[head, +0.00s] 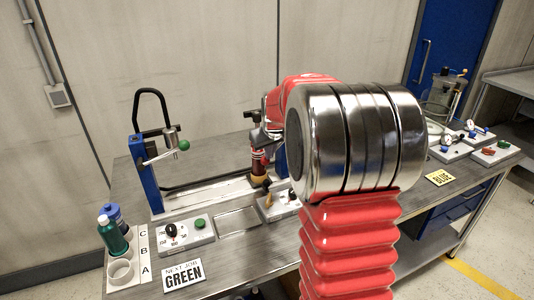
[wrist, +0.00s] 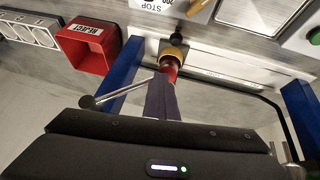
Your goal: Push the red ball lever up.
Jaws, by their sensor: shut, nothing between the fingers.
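My gripper (wrist: 164,80) is shut and empty, its dark fingers pointing towards a red cylinder with a yellow collar (wrist: 172,55). I cannot tell whether they touch. In the head view my arm hides most of the gripper. A thin metal lever (wrist: 120,91) with a dark-looking ball end (wrist: 87,101) sits by a blue post (wrist: 122,72), left of my fingers in the wrist view. The ball's colour is unclear, and no ball that is plainly red shows. In the head view another lever with a green ball (head: 183,145) is on the left blue post (head: 145,178).
A red REJECT bin (wrist: 87,45) stands beside the blue post. A black hoop handle (head: 150,95) rises behind the left post. Control boxes (head: 186,234), bottles (head: 113,236) and a NEXT JOB GREEN sign (head: 184,274) occupy the table front. My arm blocks the head view's middle.

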